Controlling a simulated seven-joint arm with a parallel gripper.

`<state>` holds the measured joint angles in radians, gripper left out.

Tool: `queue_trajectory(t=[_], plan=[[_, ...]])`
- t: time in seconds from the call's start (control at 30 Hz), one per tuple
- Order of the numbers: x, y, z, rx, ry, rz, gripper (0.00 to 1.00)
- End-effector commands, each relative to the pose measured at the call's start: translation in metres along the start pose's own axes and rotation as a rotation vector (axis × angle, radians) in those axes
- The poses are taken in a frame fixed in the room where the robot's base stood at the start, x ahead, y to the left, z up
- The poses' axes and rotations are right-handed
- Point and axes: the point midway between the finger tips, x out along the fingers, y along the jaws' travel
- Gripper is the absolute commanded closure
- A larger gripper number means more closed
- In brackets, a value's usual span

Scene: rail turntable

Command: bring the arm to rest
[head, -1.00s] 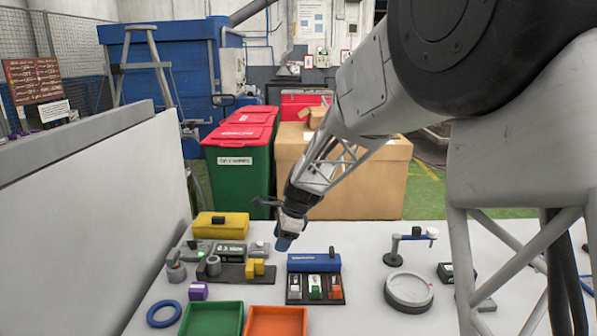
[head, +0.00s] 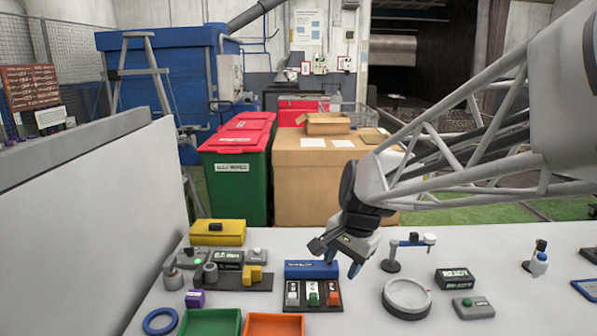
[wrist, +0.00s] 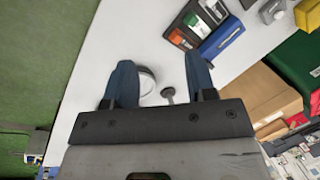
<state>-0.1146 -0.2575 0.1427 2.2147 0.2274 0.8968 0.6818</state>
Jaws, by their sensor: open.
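My gripper (head: 343,263) hangs above the white table (head: 345,300), just right of the blue box in the head view. Its two blue fingertips stand apart with nothing between them. In the wrist view my gripper (wrist: 160,85) also shows open, with the table far below. The arm reaches in from the right in the head view.
A blue box (head: 311,269) stands behind a dark tray (head: 313,307) of small blocks. A round grey dish (head: 407,297) and a small stand (head: 391,265) are to the right. Green (head: 211,318) and orange (head: 274,324) trays lie in front.

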Motion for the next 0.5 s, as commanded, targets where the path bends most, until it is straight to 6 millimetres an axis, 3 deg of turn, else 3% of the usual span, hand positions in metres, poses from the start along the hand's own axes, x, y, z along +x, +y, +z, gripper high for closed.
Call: queue_trajectory(t=[0.5], plan=[[-0.035,0.113,0.053,-0.374,0.101,0.063,0.49]])
